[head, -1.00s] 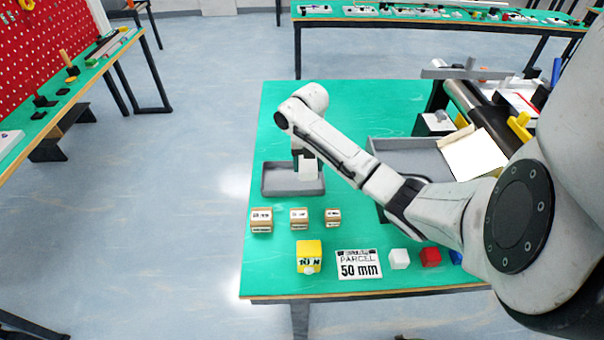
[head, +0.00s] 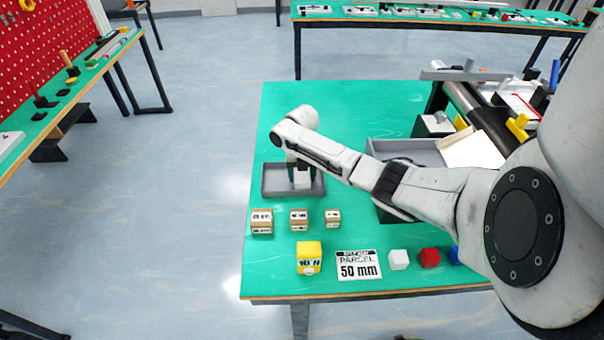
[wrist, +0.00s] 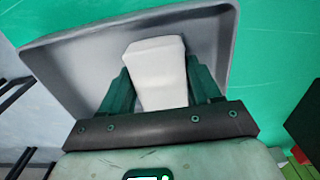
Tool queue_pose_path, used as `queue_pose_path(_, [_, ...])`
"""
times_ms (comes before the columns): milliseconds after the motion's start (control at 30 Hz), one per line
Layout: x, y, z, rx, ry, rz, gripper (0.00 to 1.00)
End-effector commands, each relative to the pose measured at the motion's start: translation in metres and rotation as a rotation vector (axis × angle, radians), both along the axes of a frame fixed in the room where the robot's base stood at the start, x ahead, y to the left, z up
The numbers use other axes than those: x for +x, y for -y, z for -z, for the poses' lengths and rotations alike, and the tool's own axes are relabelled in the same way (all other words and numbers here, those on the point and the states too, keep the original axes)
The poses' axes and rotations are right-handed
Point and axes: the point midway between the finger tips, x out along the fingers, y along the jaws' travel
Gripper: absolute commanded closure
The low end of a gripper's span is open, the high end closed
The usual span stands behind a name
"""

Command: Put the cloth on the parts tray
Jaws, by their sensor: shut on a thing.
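The parts tray (head: 268,183) is a shallow grey tray on the green table, and its grey floor and rim show in the wrist view (wrist: 68,68). The cloth (wrist: 158,75) is a white folded-looking piece between the dark green fingers of my gripper (wrist: 160,92). My gripper is shut on it. In the head view the cloth (head: 302,180) shows as a small pale patch under my wrist, within the tray's outline. I cannot tell whether the cloth touches the tray floor.
Three small labelled boxes (head: 300,219) stand in front of the tray. Nearer are a yellow block (head: 309,258), a parcel sign (head: 359,264), a white cube (head: 398,259) and a red cube (head: 430,257). A larger grey bin (head: 400,147) and a conveyor lie to the right.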

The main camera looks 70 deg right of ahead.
Motion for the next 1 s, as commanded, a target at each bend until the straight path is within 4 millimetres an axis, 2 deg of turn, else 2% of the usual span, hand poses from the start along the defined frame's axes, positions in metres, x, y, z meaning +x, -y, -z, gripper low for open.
queue_pose_path(167, [0.0,0.0,0.004,0.001,0.0,0.0,0.66])
queue_pose_path(200, [0.0,0.0,0.003,0.0,0.0,0.0,0.34])
queue_pose_path(433, [0.0,0.0,0.003,0.001,0.0,0.0,0.12])
queue_pose_path(767, [0.0,0.0,-0.003,0.0,0.001,0.0,0.12])
queue_pose_path(867, [0.0,0.0,-0.014,0.0,0.002,0.0,0.12])
queue_pose_path(1000, [0.001,0.0,-0.04,0.0,0.004,0.0,0.12])
